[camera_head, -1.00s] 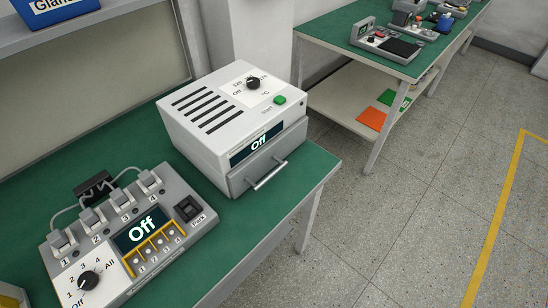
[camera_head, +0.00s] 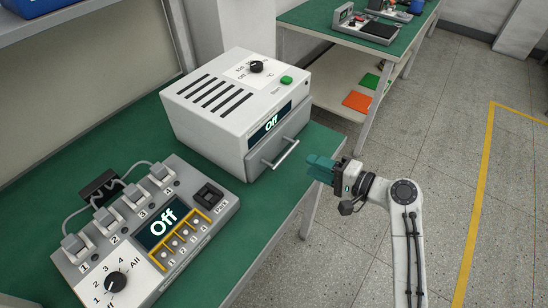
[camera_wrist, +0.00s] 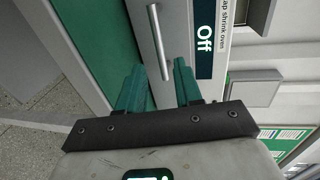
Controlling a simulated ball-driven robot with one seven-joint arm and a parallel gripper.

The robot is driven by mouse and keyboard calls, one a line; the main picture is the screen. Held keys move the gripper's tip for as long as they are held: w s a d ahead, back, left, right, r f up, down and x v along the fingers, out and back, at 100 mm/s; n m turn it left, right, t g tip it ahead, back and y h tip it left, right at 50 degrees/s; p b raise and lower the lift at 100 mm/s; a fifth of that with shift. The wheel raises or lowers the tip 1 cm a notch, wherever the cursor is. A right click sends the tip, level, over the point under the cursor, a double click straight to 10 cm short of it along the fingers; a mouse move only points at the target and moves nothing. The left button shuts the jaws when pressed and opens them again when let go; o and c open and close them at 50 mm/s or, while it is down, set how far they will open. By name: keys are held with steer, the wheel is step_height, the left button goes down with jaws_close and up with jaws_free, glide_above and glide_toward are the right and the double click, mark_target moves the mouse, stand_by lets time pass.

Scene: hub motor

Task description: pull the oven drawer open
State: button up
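The oven is a white box (camera_head: 215,100) on the green bench, with a dial, a green button and a display reading "Off". Its grey drawer front (camera_head: 262,158) is shut flush below the display and carries a silver bar handle (camera_head: 281,154). In the wrist view the handle (camera_wrist: 160,42) lies ahead of the fingers, in line with the gap between them. My gripper (camera_head: 312,166), with green fingers, is just right of the handle and apart from it. The wrist view shows my gripper (camera_wrist: 158,82) with its fingers apart and nothing between them.
A grey control unit (camera_head: 150,225) with switches and an "Off" display stands on the bench left of the oven. The green bench top (camera_head: 225,265) is bare in front of it. Another bench (camera_head: 345,45) stands behind. The floor at right is clear.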

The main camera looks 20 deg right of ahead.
mark_target(285, 154)
steer(key=x, duration=1)
steer(key=shift+s+p, duration=0.1)
steer(key=shift+p, duration=0.2)
steer(key=shift+f, duration=0.1)
jaws_close()
